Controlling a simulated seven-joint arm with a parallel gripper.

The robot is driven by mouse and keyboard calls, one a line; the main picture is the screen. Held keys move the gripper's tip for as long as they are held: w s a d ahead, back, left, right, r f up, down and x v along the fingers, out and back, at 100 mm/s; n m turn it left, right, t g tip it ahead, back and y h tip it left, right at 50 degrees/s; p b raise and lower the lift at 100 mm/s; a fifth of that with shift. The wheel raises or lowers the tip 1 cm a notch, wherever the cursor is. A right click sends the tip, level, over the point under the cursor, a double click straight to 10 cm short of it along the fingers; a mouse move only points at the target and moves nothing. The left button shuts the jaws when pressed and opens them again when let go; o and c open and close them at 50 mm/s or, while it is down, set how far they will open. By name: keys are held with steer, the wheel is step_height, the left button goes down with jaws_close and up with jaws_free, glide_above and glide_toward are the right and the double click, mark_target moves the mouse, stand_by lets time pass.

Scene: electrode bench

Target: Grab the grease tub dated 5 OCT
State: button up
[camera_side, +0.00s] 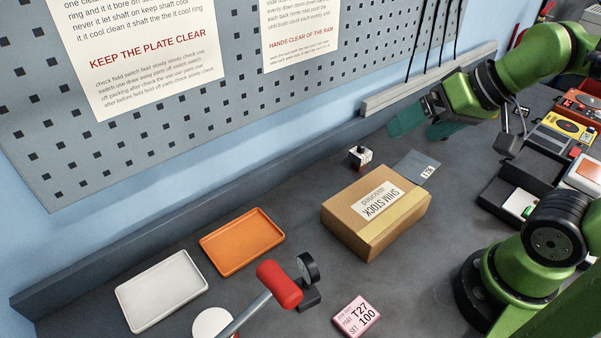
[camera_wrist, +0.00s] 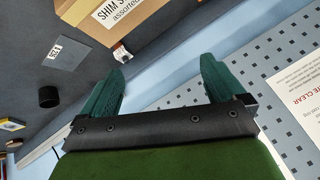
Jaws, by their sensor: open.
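My gripper (camera_side: 424,128) is high up beside the pegboard in the side view, with its two teal fingers apart and nothing between them. It also shows open in the wrist view (camera_wrist: 163,72). I cannot read a 5 OCT date anywhere, so I cannot tell which thing is the grease tub. A short black cylinder (camera_wrist: 48,97) stands on the bench left of the fingers in the wrist view. A white round top (camera_side: 212,322) shows at the bottom of the side view, partly behind a red-headed tool. Neither shows a readable date.
A SHIM STOCK carton (camera_side: 345,220) stands mid-bench, with a small white-and-black item (camera_side: 360,156) behind it and a grey labelled card (camera_side: 418,166) beside it. Orange (camera_side: 242,242) and white (camera_side: 162,290) trays lie left. The red-headed tool (camera_side: 280,284) and pink T27 block (camera_side: 356,315) are in front.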

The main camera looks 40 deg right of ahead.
steer(key=shift+a, duration=0.1)
steer(key=m+g, duration=0.6)
steer(key=g, duration=0.2)
glide_toward(212, 326)
steer(key=shift+h, duration=0.3)
steer(key=f, duration=0.4)
steer(key=a+f, duration=0.1)
steer(key=f, duration=0.3)
steer(key=s+f, duration=0.1)
steer(key=f, duration=0.3)
steer(key=shift+a, duration=0.4)
steer(key=shift+r, duration=0.1)
steer(key=c, duration=1.3)
